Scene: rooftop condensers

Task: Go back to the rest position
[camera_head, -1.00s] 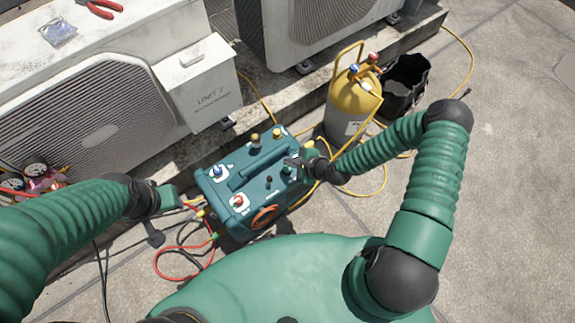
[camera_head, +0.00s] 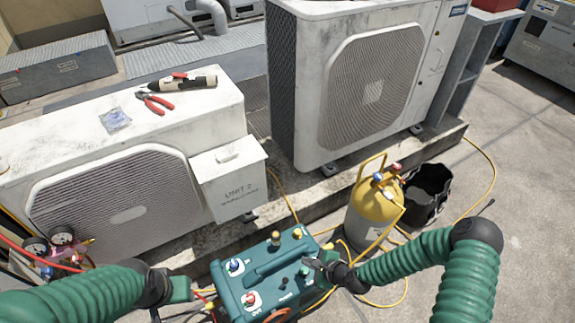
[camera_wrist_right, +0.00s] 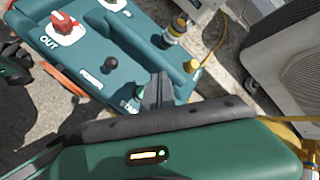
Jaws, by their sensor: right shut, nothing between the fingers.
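The teal recovery machine (camera_head: 268,285) stands on the ground at the bottom middle, with its lower edge cut off. Its top carries a blue knob (camera_head: 235,265), a red knob (camera_head: 250,299) and a dark small knob or button (camera_wrist_right: 110,62). My right gripper (camera_head: 312,268) is shut and empty, just over the machine's right side.
A yellow cylinder (camera_head: 372,212) and black bucket (camera_head: 428,190) stand right of the machine. Condenser units (camera_head: 125,195) (camera_head: 365,85) stand behind on a concrete ledge. Red pliers (camera_head: 153,102) lie on the left unit. Gauges (camera_head: 62,236) are at far left. Yellow hoses cross the ground; open pavement lies right.

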